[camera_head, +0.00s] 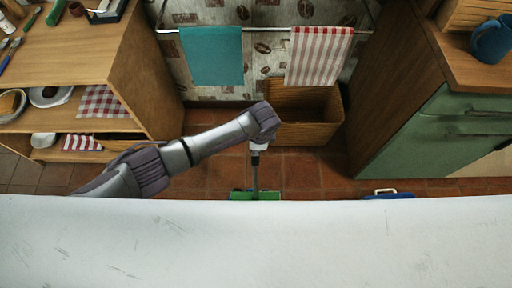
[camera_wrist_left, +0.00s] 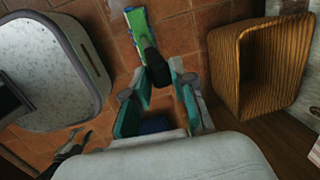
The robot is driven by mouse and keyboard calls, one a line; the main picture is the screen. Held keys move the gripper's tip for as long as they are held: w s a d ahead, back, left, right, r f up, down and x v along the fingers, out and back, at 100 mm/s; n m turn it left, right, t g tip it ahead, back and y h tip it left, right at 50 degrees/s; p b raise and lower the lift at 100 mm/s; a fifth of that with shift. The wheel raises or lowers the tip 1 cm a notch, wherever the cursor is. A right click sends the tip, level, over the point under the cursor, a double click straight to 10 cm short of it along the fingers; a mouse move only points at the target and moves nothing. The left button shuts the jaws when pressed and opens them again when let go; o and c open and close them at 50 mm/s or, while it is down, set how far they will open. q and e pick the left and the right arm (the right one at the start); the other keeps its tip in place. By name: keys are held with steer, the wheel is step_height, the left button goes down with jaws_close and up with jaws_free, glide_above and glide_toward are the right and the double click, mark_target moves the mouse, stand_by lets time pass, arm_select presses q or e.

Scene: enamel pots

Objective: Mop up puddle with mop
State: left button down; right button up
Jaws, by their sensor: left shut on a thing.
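The mop stands on the tiled floor, its flat green head (camera_head: 255,195) low in the middle of the head view. It also shows at the top of the left wrist view (camera_wrist_left: 138,28), with a dark joint above the head. My left gripper (camera_head: 257,147) is shut on the mop's handle above the head. In the left wrist view its teal-padded fingers (camera_wrist_left: 158,105) flank the handle end. A dark jaw-like shape at the lower left of that view may be my right gripper (camera_wrist_left: 78,142), too small to read. I make out no puddle; my own white body hides the near floor.
A wicker basket (camera_head: 305,125) stands by the wall, under a rail with a teal towel (camera_head: 212,60) and a striped towel (camera_head: 318,55). A wooden shelf (camera_head: 140,75) stands left, a green-fronted cabinet (camera_head: 435,130) right. A blue object (camera_head: 388,195) with a pale handle is on the floor.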

arm_select(q)
step_height(320, 180, up, 2)
steer(key=shift+d+r+p, duration=0.1)
steer(key=shift+r+p, duration=0.15)
steer(key=shift+p, duration=0.6)
steer(key=shift+f, duration=0.1)
arm_select(e)
step_height(320, 180, up, 2)
steer(key=shift+r, duration=0.2)
arm_select(q)
steer(key=shift+w, duration=0.1)
arm_select(e)
steer(key=shift+a, duration=0.1)
